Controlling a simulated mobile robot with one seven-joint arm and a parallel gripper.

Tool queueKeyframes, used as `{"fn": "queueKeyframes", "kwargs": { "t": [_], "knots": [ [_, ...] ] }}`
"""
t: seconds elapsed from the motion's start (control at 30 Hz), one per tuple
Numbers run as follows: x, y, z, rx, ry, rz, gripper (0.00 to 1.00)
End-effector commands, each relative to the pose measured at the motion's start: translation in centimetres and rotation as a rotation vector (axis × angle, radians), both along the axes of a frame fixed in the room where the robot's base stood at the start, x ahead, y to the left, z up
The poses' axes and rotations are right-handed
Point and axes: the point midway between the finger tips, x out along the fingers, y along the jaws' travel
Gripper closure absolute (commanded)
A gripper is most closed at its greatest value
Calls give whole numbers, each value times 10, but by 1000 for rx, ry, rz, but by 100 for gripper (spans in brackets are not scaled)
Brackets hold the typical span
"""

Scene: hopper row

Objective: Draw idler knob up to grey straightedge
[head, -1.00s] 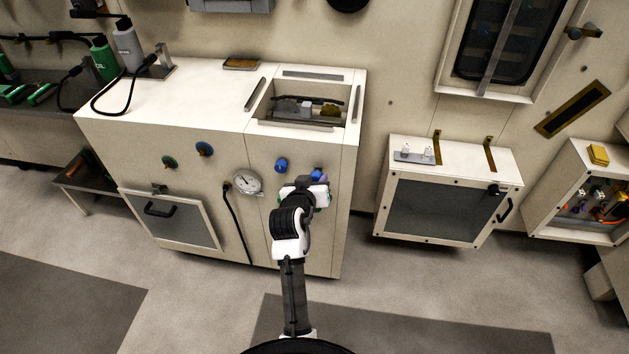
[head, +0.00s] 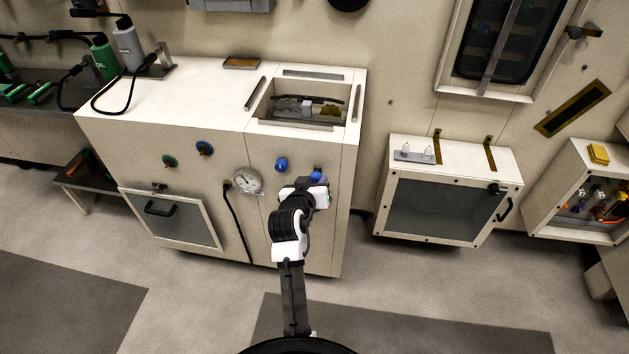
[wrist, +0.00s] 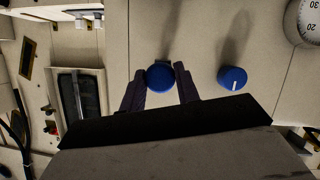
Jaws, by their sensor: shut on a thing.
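Two blue knobs are on the front of the white cabinet (head: 225,170). My gripper (wrist: 159,82) has its dark fingers on both sides of the right-hand blue knob (head: 316,175), shut on it; the knob shows in the wrist view (wrist: 160,76). No pointer mark shows on it. The other blue knob (head: 281,165), with a white mark in the wrist view (wrist: 232,78), is clear of my gripper. Small parts, a pale block (head: 307,106) among them, sit in the hopper opening above. Grey strips (head: 314,74) lie around the opening; I cannot tell which is the straightedge.
A round dial gauge (head: 247,181) and a hanging black cable (head: 236,225) are left of the knobs. A separate low cabinet (head: 440,205) stands to the right, with a floor gap between.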

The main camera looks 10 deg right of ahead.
Motion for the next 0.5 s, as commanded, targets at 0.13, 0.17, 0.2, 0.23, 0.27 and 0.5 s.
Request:
{"fn": "queueKeyframes", "kwargs": {
  "t": [0.13,0.17,0.2,0.23,0.27,0.5],
  "knots": [
    [-2,1,0,0,0,1,98],
    [-2,1,0,0,0,1,98],
    [-3,1,0,0,0,1,98],
    [-3,2,0,0,0,1,98],
    [-3,2,0,0,0,1,98],
    [-6,3,-1,1,1,2,67]
  ]
}}
